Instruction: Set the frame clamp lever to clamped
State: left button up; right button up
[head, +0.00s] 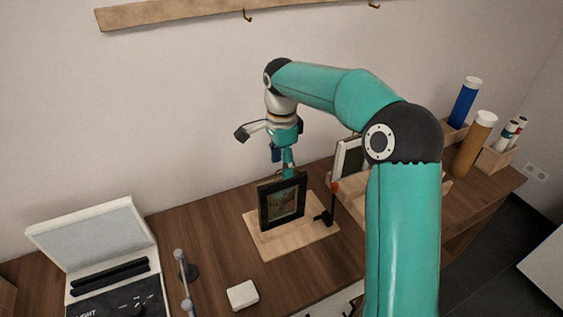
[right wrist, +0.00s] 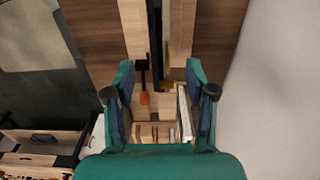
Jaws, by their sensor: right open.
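A dark picture frame (head: 265,215) stands upright on a light wooden board (head: 290,249) in the head view. It shows edge-on as a dark strip (right wrist: 155,38) in the right wrist view. The clamp lever (head: 332,200) is black with an orange-red tip and stands roughly upright at the frame's right side. The lever's orange tip (right wrist: 145,98) shows between the fingers in the right wrist view. My right gripper (head: 288,166) points down just above the frame's top edge, open; I cannot tell if it touches. My left gripper is not in view.
A white-edged frame (head: 345,160) leans in a wooden holder behind the lever. An open case (head: 100,240) stands at the left, and a small white box (head: 242,294) lies in front. Blue (head: 465,103) and brown (head: 474,146) tubes stand at the right. The wall is close behind.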

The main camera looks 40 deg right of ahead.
aim_at(334, 186)
jog(key=k, duration=1)
